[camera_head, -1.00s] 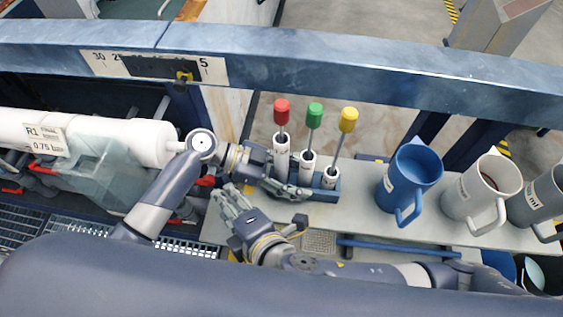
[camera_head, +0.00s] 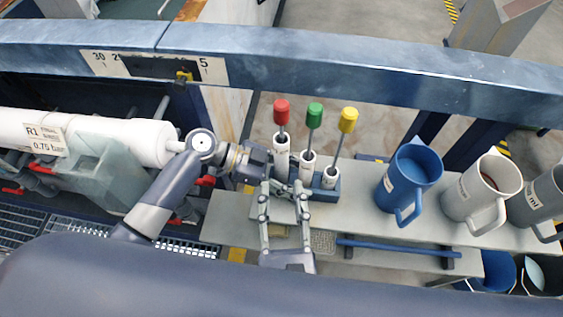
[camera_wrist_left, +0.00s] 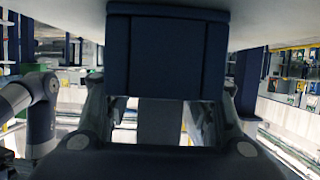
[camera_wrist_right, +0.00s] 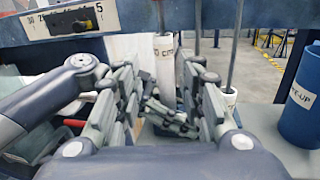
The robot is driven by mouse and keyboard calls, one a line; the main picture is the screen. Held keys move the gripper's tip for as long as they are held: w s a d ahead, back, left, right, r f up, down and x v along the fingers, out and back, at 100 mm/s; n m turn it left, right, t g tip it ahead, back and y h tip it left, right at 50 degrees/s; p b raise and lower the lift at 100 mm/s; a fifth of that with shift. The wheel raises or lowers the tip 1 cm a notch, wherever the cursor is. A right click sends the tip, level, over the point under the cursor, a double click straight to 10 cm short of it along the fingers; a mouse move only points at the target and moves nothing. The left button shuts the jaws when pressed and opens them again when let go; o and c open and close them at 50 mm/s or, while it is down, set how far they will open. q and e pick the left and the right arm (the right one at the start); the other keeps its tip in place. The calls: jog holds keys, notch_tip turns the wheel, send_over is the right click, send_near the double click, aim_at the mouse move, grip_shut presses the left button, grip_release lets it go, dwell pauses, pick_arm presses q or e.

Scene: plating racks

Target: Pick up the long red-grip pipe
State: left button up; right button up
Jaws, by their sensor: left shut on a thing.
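The red-grip pipe (camera_head: 281,112) stands upright at the left end of a dark blue rack (camera_head: 327,193), its thin rod rising from a white sleeve (camera_head: 281,146). In the right wrist view the labelled white sleeve (camera_wrist_right: 164,68) and rod show beyond and between my right fingers; the red grip is out of that view. My right gripper (camera_head: 283,188) is open and empty, in front of the rack. My left gripper (camera_head: 262,166) is at the rack's left end, shut on what looks like the rack; its blue end block (camera_wrist_left: 165,55) fills the left wrist view.
A green-grip (camera_head: 315,116) and a yellow-grip pipe (camera_head: 348,120) stand right of the red one. A blue jug (camera_head: 410,175), a white jug (camera_head: 480,195) and a grey jug (camera_head: 540,205) stand on the shelf to the right. A blue beam (camera_head: 380,75) crosses behind.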

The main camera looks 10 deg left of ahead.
aim_at(282, 152)
jog(key=x, duration=0.5)
jog(key=shift+w+d+r, duration=0.2)
jog(key=shift+w, duration=0.1)
jog(key=shift+f+x, duration=0.2)
jog(key=shift+x, duration=3)
jog(key=shift+d, duration=0.1)
grip_shut()
